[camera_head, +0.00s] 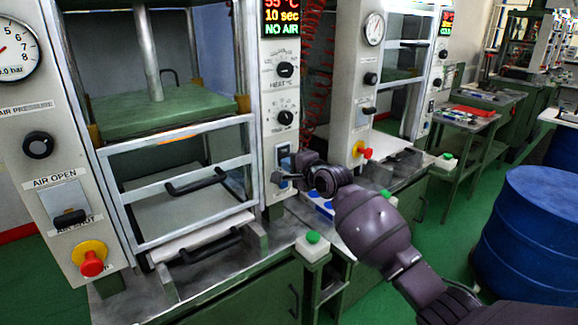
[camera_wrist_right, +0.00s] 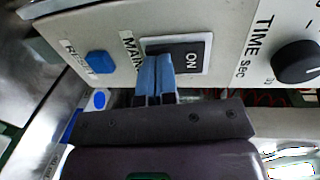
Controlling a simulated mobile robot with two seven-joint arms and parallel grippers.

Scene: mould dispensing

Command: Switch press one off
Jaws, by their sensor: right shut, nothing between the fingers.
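The nearest press (camera_head: 125,160) stands at the left, with its right control panel (camera_head: 265,90) facing me. Its display reads NO AIR. In the right wrist view the black MAIN rocker switch (camera_wrist_right: 192,56) sits in a pale frame, with the word ON showing on its right part. My right gripper (camera_wrist_right: 157,78) is shut and empty, its blue fingertips at the switch's left part, which they hide. I cannot tell whether they touch it. In the head view the right gripper (camera_head: 278,178) is at the panel's lower end. My left gripper is not in view.
A blue RESET button (camera_wrist_right: 100,62) is left of the switch, and a black TIME knob (camera_wrist_right: 298,62) is to its right. A second press (camera_head: 350,70) and a blue barrel (camera_head: 530,235) are at the right.

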